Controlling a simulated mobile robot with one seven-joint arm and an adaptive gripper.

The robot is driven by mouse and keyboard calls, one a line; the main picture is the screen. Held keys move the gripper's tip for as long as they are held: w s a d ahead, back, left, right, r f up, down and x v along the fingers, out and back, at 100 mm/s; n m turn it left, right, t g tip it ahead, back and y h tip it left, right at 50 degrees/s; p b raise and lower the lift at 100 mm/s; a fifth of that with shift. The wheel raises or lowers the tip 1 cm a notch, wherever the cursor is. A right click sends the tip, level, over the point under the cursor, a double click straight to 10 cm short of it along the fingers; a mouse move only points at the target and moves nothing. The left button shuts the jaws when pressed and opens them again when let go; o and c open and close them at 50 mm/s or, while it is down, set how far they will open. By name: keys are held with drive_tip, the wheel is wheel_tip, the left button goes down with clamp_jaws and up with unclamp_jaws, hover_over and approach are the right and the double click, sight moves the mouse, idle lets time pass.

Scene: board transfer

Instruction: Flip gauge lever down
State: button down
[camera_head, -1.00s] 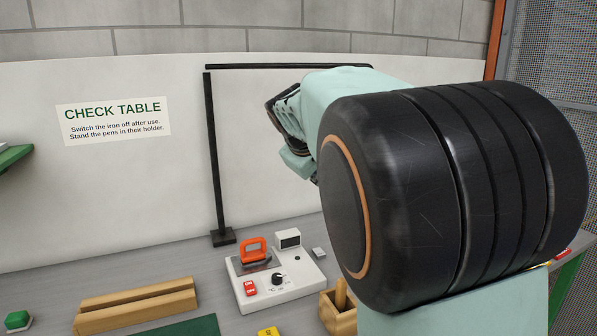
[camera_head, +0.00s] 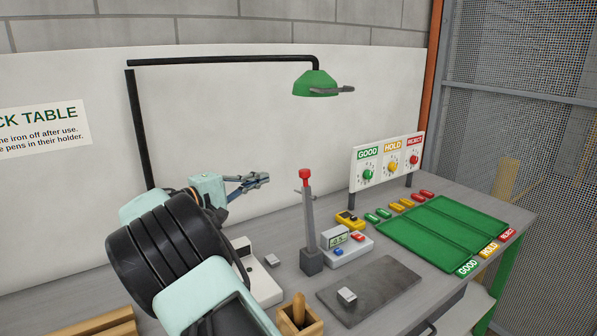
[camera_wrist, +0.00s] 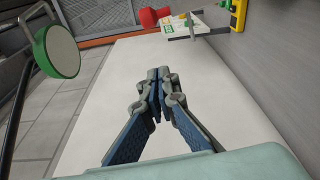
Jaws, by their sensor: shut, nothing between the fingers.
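The gauge stand (camera_head: 309,228) is a grey post on a dark square base on the bench. A red tip (camera_head: 305,175) shows at its top, and a short cross pin sits just below. A small box with a display (camera_head: 345,249) and red and blue buttons is beside its base. My gripper (camera_head: 262,179) is shut and empty, left of the post's upper part and apart from it, pointing right. In the wrist view the closed fingers (camera_wrist: 158,82) point toward the far end of the wall. A red piece (camera_wrist: 154,17) shows beyond them; I cannot tell whether it is the gauge's tip.
A green lamp (camera_head: 316,83) hangs above on a black arm. A grey plate (camera_head: 385,284), a yellow device (camera_head: 349,219) and green sorting trays (camera_head: 440,236) lie to the right. A sign with three dials (camera_head: 388,162) stands behind. A wooden holder (camera_head: 299,318) is in front.

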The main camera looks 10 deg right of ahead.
idle(0.4)
drive_tip(key=w+d+p, duration=0.1)
drive_tip(key=d+p, duration=0.1)
drive_tip(key=d, duration=0.7)
drive_tip(key=shift+d+r, duration=0.15)
idle(0.6)
